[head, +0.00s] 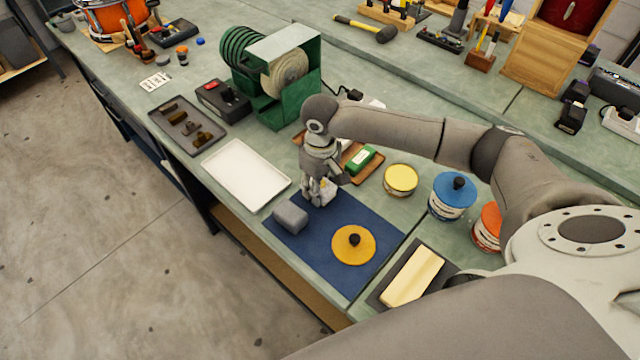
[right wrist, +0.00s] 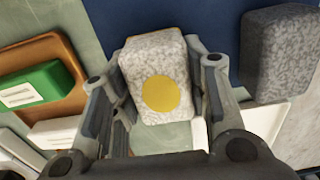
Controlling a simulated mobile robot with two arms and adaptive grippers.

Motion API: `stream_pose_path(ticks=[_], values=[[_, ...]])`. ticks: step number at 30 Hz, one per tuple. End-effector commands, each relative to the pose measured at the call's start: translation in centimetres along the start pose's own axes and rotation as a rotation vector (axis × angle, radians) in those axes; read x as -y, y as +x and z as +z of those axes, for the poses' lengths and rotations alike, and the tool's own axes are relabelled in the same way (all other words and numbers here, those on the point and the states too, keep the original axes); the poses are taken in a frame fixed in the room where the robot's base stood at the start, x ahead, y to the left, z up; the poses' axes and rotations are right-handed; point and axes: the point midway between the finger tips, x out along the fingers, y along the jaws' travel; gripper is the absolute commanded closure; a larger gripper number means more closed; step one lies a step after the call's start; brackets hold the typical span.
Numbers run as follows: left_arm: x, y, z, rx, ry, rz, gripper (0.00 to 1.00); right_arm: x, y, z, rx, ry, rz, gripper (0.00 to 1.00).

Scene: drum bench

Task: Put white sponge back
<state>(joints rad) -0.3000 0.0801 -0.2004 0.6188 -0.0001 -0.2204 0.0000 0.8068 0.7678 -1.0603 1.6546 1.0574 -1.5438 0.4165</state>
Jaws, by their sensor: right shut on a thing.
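The white sponge (right wrist: 157,52), speckled and with a yellow round spot, sits between the fingers of my right gripper (right wrist: 157,88). The right gripper (head: 318,195) is shut on it over the far edge of the blue mat (head: 312,245); in the head view the fingers mostly hide the sponge. A brown wooden tray (head: 372,174) beside it holds a green block with a white label (head: 361,158). This tray also shows in the right wrist view (right wrist: 60,52), left of the gripper. My left gripper is not in view.
A grey sponge-like block (head: 291,217) and a yellow lid with a black knob (head: 353,245) lie on the mat. An empty white tray (head: 246,174) is left of it. A yellow-topped tin (head: 401,180) and a blue-lidded tin (head: 453,195) stand to the right.

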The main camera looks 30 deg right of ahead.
Motion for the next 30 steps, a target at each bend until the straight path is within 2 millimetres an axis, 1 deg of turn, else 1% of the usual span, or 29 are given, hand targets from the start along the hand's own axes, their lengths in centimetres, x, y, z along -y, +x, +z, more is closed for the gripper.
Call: stream_pose_path(ticks=[4,5,9,10,19,22,26,30], values=[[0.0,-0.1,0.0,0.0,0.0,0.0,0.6,0.0,0.2,0.0,0.0,0.001,-0.001,0.77],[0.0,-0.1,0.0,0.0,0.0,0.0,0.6,0.0,0.3,0.0,0.0,0.001,0.0,0.57],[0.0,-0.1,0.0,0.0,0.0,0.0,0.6,0.0,0.2,0.0,-0.001,0.001,0.0,0.39],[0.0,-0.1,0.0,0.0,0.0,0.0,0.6,0.0,0.2,0.0,-0.001,0.001,0.0,0.36],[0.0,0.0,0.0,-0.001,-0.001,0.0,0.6,0.0,0.1,0.0,-0.001,0.001,0.0,0.36],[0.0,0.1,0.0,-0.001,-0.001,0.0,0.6,0.0,-0.5,-0.1,-0.003,0.0,0.001,0.36],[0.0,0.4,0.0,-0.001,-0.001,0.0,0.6,-0.1,-2.4,-0.1,-0.006,0.0,0.001,0.36],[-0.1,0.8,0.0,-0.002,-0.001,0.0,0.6,-0.1,-5.5,-0.1,-0.006,0.001,0.001,0.36]])
